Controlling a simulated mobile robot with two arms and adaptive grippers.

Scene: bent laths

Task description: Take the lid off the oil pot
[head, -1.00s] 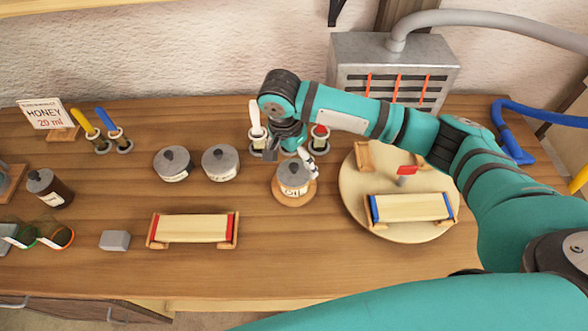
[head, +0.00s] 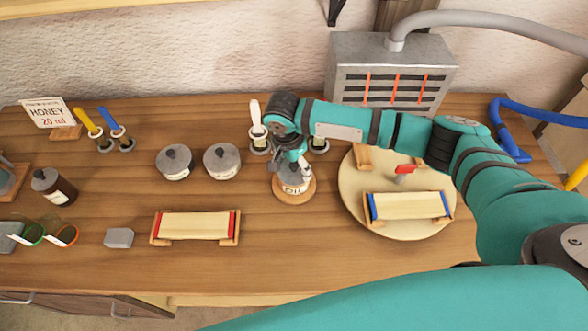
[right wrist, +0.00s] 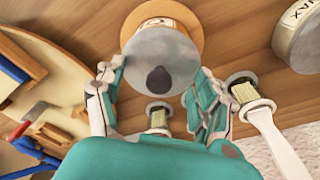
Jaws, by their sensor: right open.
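The oil pot (head: 292,187) stands on a round wooden coaster (head: 308,196), its white label facing me and partly covered. Its grey lid (right wrist: 155,55) with a dark knob (right wrist: 158,80) is on the pot in the right wrist view. My right gripper (head: 292,167) is over the pot in the head view, partly hiding the lid. In the right wrist view my right gripper (right wrist: 160,85) is open, one finger on each side of the lid and knob; I cannot tell whether they touch. My left gripper is not in view.
Two similar lidded pots (head: 173,163) (head: 222,161) stand to the left. Brushes in holders (head: 258,135) are close behind the oil pot. A round board (head: 405,230) with a lath in a blue-ended holder lies to the right. A red-ended lath holder (head: 195,226) lies in front.

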